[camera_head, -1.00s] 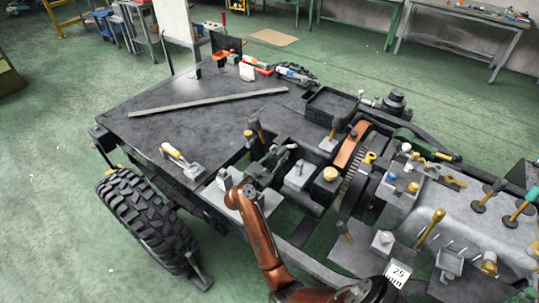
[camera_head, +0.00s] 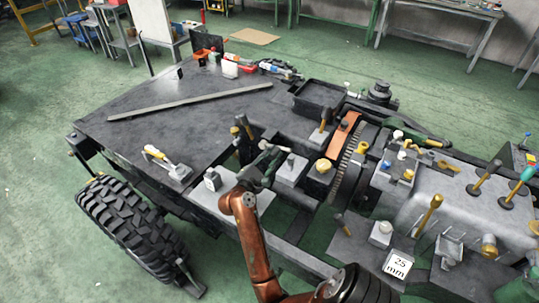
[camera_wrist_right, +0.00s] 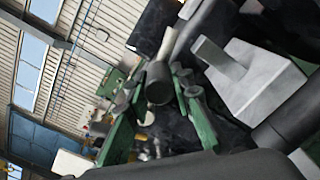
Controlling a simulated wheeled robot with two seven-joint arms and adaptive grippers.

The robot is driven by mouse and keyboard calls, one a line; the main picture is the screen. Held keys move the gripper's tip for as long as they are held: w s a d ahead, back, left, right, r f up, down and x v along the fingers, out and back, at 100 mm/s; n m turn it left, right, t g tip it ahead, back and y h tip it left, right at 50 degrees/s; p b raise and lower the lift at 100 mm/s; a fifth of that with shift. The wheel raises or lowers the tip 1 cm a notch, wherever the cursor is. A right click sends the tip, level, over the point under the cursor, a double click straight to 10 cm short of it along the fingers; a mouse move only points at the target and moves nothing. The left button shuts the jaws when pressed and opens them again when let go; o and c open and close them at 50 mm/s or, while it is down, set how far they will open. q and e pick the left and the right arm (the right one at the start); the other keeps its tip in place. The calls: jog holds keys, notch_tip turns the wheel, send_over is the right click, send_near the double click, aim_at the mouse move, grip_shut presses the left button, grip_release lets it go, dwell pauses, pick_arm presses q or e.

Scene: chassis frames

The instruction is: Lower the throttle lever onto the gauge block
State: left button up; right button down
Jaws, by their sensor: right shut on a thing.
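My right gripper (camera_head: 268,158) reaches over the chassis near the middle of the head view. In the right wrist view its green fingers stand on either side of a dark cylindrical grip, which looks like the end of the throttle lever (camera_wrist_right: 159,84). The gripper is shut on it. The lever's lower part and its pivot are hard to make out in the head view. A white block marked 25 mm (camera_head: 398,263), which looks like the gauge block, is at the lower right, apart from the gripper. My left gripper is not in view.
A yellow-handled tool (camera_head: 165,162) lies on the dark deck (camera_head: 130,125). A large tyre (camera_head: 130,228) is at the lower left. Several levers rise at the right.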

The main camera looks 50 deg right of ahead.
jog(key=shift+f, duration=0.1)
jog(key=c, duration=1.7)
grip_release()
notch_tip(320, 180, up, 10)
jog(key=shift+r, duration=0.1)
